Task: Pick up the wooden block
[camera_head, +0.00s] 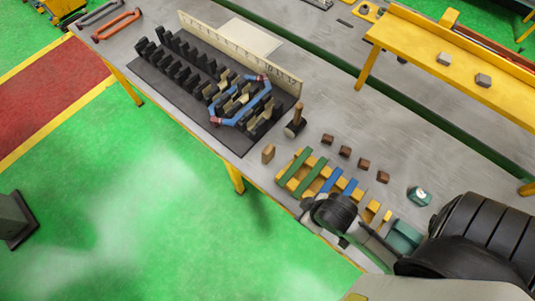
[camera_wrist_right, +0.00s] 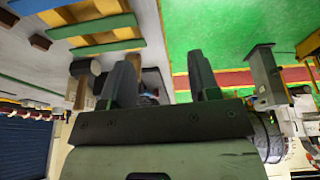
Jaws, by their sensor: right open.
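The wooden block (camera_head: 268,153) is small and tan and stands upright near the front edge of the grey table in the head view. It is left of a rack of coloured strips and apart from other things. My right arm comes in from the lower right, with its dark wrist (camera_head: 335,212) over the rack's front end; its fingertips cannot be made out there. In the right wrist view my right gripper (camera_wrist_right: 164,78) is open, with nothing seen held between its two dark fingers. A tan piece (camera_wrist_right: 135,62) shows partly behind one finger; I cannot tell whether it is the block. My left gripper is not in view.
A mallet (camera_head: 295,125) stands behind the block. The yellow rack (camera_head: 287,179) with green and blue strips is to its right, with several brown blocks (camera_head: 345,151) behind. Open floor lies in front.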

